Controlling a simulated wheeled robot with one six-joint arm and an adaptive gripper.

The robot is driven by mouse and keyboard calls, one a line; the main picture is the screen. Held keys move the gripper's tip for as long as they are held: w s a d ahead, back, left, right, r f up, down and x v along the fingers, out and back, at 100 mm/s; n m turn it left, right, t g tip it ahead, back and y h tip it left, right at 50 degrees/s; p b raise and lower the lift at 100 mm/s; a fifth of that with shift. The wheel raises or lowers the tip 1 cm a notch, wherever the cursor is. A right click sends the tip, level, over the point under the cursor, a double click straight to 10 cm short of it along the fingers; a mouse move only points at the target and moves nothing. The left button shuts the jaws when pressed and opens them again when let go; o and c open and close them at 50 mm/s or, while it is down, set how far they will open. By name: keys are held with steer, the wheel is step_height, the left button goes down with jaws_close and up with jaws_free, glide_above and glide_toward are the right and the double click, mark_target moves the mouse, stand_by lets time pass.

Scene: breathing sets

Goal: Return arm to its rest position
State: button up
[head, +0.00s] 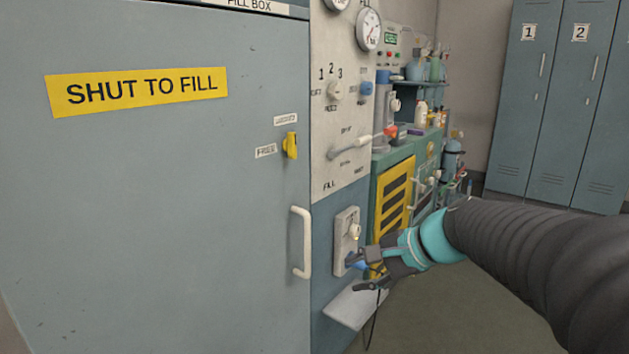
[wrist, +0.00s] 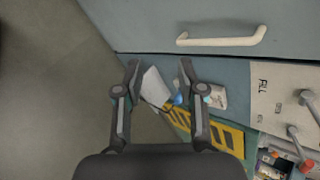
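My gripper (head: 355,272) is at the end of my arm, in front of the lower blue part of the fill panel in the head view. In the wrist view my gripper (wrist: 160,70) has its two fingers well apart, with nothing held between them. A blue knob (wrist: 178,99) and a white plate (wrist: 155,88) show beyond the fingers. In the head view the knob is partly hidden near the fingers, and the white plate (head: 354,306) is just below them.
The grey fill box door (head: 150,190) with its white handle (head: 301,242) stands shut at left. A white control panel (head: 340,110) and a green bench with a yellow grille (head: 396,198) stand behind my arm. Lockers (head: 560,110) are at the back right. Open floor shows (wrist: 60,100).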

steer(key=s+d+f+n+h, duration=0.2)
steer(key=s+n, duration=0.2)
steer(key=s, duration=0.2)
steer(key=s+d+f+n+h, duration=0.2)
steer(key=s+n+h, duration=0.1)
steer(key=s, duration=0.4)
steer(key=s+d+f+n+h, duration=0.2)
steer(key=s+d+f+n, duration=0.1)
steer(key=s+n, duration=0.2)
steer(key=shift+s+h, duration=0.3)
steer(key=shift+s, duration=0.95)
